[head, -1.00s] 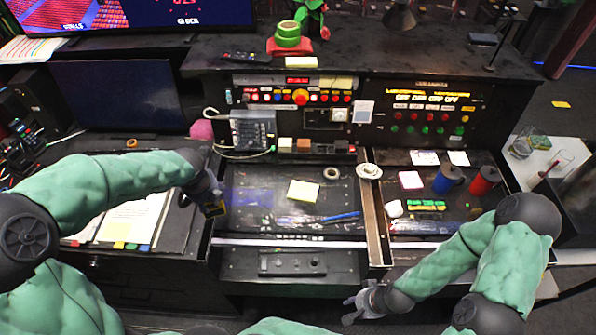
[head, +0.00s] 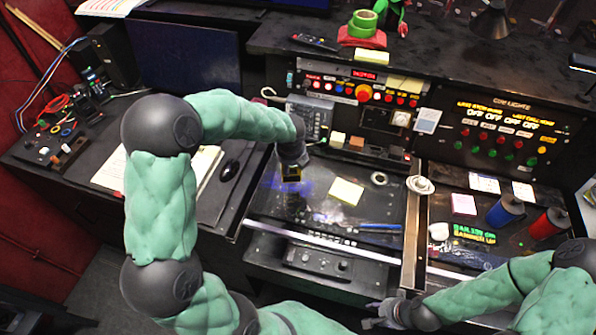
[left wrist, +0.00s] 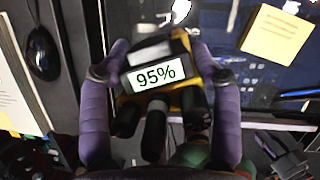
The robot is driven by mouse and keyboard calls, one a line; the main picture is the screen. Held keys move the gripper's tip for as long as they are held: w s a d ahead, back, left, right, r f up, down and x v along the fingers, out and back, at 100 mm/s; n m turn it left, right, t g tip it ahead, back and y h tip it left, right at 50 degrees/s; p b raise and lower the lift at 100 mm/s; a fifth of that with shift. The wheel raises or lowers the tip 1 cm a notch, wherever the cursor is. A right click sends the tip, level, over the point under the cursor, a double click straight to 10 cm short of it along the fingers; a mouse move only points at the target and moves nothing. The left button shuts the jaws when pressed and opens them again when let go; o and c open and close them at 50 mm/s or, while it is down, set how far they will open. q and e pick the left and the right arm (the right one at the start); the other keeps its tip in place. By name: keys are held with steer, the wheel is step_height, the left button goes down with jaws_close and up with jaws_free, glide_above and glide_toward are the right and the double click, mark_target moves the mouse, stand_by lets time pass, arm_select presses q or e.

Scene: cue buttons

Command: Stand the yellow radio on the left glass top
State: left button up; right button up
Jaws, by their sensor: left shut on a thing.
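My left gripper (left wrist: 160,85) is shut on the yellow radio (left wrist: 185,55), a yellow and black body with a white "95%" screen. In the head view the radio (head: 291,173) hangs below my left gripper (head: 296,160), over the back left part of the left glass top (head: 325,218). A dark reflection lies under it; I cannot tell whether it touches the glass. My right gripper (head: 384,313) is empty at the front, near the divider's lower end, with its fingers apart.
A yellow note (head: 346,191) and a blue pen (head: 380,226) lie on the left glass top. A roll of tape (head: 379,178) lies towards its back. Right of the wooden divider stand a blue mug (head: 505,210) and a red mug (head: 548,224). A black mouse (head: 230,171) lies to the left.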

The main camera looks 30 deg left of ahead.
mark_target(297, 169)
arm_select(q)
steer(key=shift+w+d+f, duration=0.2)
steer(key=shift+w+f, duration=0.3)
steer(key=shift+f, duration=0.05)
steer(key=shift+w+d+f, duration=0.15)
steer(key=shift+w+f, duration=0.3)
steer(key=shift+f, duration=0.1)
steer(key=shift+w+d+f+b, duration=0.15)
steer(key=shift+f+b, duration=0.65)
steer(key=shift+f, duration=1.15)
steer(key=o, duration=1.7)
